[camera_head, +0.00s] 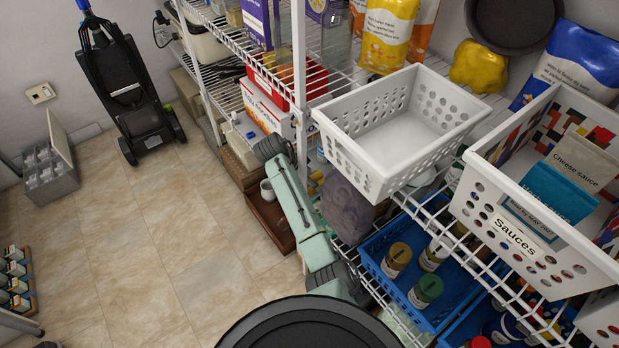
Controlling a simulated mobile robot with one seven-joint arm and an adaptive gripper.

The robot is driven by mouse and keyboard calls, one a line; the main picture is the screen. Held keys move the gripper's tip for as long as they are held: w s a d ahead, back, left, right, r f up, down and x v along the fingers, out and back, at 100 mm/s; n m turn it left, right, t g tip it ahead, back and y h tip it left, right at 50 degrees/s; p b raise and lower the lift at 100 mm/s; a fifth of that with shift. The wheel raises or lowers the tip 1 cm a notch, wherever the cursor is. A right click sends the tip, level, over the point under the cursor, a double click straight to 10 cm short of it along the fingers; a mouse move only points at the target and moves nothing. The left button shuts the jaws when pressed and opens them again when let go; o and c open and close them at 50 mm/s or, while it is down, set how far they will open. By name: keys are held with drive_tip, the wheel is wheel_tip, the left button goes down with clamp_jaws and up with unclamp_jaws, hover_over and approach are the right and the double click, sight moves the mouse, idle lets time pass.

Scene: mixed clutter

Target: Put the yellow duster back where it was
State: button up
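A crumpled, rounded yellow thing (478,66) lies at the back of the upper wire shelf, between a yellow-orange packet and a blue bag. It may be the yellow duster, but I cannot tell for certain. No other cloth-like yellow thing shows. My arm's pale green links and dark joints run beside the front of the shelving. No gripper fingers show, so what my gripper holds, if anything, is hidden.
An empty white perforated basket (352,151) is at the upper shelf's front. A white "Sauces" basket (488,218) with packets stands right of it. Below is a blue crate (377,272) with jars. A black upright cleaner (124,90) stands at upper left. Tiled floor (160,230) is largely clear.

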drive_tip(key=o, duration=0.4)
drive_tip(key=shift+r, duration=0.1)
drive_tip(key=b+v, duration=0.1)
drive_tip(key=v, duration=0.6)
drive_tip(key=shift+a+r, duration=0.1)
drive_tip(key=shift+r, duration=0.1)
